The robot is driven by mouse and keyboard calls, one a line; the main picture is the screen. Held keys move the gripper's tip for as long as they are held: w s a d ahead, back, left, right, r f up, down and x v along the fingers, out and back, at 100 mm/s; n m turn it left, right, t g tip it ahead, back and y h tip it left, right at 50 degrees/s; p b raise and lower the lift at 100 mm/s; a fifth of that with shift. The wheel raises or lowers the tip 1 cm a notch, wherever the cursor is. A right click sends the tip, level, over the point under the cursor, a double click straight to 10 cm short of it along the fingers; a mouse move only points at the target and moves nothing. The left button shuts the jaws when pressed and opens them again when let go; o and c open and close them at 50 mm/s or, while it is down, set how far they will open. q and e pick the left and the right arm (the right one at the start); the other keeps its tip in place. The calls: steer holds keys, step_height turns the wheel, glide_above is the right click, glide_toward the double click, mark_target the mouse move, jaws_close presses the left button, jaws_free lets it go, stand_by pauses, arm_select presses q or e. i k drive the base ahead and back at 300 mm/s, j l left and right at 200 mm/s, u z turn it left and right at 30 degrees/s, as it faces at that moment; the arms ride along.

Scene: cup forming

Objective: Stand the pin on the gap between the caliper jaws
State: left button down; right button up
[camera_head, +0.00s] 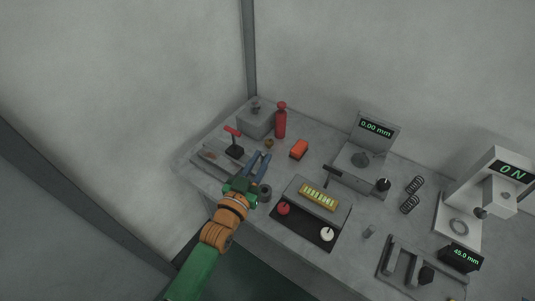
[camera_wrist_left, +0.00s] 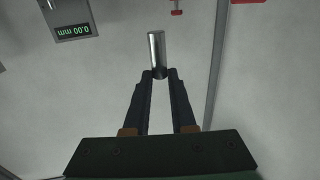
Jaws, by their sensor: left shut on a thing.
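My left gripper (camera_head: 248,177) is over the left part of the grey table, its arm coming in from the lower left. In the left wrist view its dark fingers (camera_wrist_left: 160,75) are shut on one end of a shiny metal pin (camera_wrist_left: 156,48), which extends away from the fingertips. In the head view I cannot make out the pin. The caliper (camera_head: 391,257) lies at the right front of the table, with grey upright parts and a gap between them, beside a 45.0 mm display (camera_head: 466,254). The gripper is well to the left of it. My right gripper is not in view.
A black tray with a gold-coloured block (camera_head: 319,196) and red and white knobs lies between gripper and caliper. A red bottle (camera_head: 280,122) is at the back.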

mark_target(400, 266)
steer(key=z, duration=2)
